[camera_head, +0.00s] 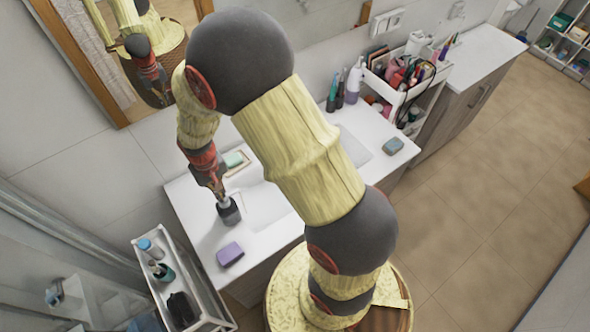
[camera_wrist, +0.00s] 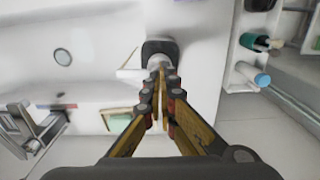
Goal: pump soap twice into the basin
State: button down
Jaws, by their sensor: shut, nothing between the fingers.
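A dark, squarish soap dispenser (camera_head: 229,212) stands upright on the white counter, left of the basin (camera_head: 264,207). In the wrist view the dispenser (camera_wrist: 159,47) shows its dark body and a pale nozzle (camera_wrist: 130,74) pointing left, over the basin side. The basin (camera_wrist: 85,30) has a round drain in the wrist view. My gripper (camera_head: 221,196) points down right above the dispenser. In the wrist view my gripper's (camera_wrist: 161,76) fingers are shut and empty, with their tips over the pump head. They partly hide it, and I cannot tell whether they touch or press it.
A purple sponge (camera_head: 230,254) lies near the counter's front left, and a green soap in a dish (camera_head: 237,163) lies behind. A white cart (camera_head: 207,288) with bottles stands close at left.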

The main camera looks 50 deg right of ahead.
jog(key=shift+r, duration=0.15)
jog(key=shift+r+p, duration=1)
jog(key=shift+r, duration=0.45)
jog(key=shift+r, duration=0.1)
notch_tip(320, 180, up, 6)
jog(key=p, duration=0.3)
jog(key=shift+p, duration=0.3)
